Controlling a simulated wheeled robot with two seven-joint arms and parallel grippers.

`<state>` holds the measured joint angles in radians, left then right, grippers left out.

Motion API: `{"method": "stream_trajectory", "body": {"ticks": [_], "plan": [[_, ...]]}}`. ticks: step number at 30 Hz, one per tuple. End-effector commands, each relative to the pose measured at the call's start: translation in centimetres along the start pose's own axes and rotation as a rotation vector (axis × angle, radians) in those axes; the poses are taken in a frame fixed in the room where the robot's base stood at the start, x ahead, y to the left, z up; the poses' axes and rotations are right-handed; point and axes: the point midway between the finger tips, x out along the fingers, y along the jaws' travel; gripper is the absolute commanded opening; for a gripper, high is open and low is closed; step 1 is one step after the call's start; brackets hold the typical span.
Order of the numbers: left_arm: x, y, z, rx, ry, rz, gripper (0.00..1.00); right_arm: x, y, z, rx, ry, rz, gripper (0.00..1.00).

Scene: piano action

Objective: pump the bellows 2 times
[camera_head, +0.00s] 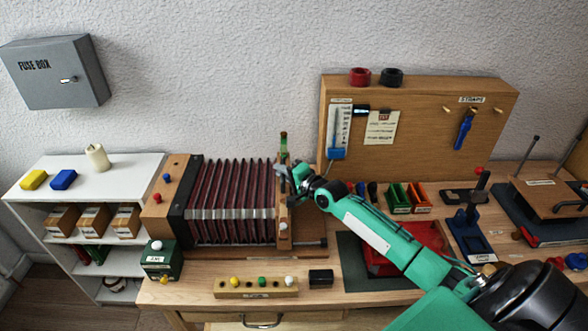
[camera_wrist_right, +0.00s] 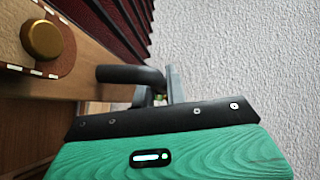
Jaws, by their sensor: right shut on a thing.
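The bellows (camera_head: 232,180) has dark red pleats and lies on the bench, its pleats spread apart between a wooden block with a black plate on the left and a wooden end board (camera_head: 284,232) on the right. My right gripper (camera_head: 286,174) is at the upper part of this end board. In the right wrist view a black curved handle (camera_wrist_right: 128,74) sticks out from the board, and my right gripper (camera_wrist_right: 160,92) is shut on it. The fingertips are partly hidden by the gripper's own body. My left gripper is not in view.
A strip with coloured knobs (camera_head: 217,287) and a small black block (camera_head: 321,278) lie in front of the bellows. A dark green box (camera_head: 161,261) stands at its front left. A wooden tool board (camera_head: 420,120) stands behind my right arm.

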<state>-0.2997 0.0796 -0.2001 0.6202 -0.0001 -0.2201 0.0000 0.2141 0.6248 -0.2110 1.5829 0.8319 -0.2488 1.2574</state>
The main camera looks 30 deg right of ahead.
Motion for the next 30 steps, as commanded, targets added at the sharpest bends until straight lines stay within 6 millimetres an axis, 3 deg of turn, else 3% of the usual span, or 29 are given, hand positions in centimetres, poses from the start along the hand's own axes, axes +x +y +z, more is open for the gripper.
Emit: {"method": "stream_trajectory", "body": {"ticks": [6,18,30], "plan": [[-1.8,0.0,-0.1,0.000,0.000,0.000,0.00,3.9,-1.5,4.2,0.010,-0.005,-0.003,0.00],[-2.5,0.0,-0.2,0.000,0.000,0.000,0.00,10.7,-3.3,11.1,0.005,-0.006,-0.004,0.00],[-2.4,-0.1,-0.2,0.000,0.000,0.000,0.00,13.9,-4.1,14.2,0.001,-0.004,-0.002,0.00]]}}
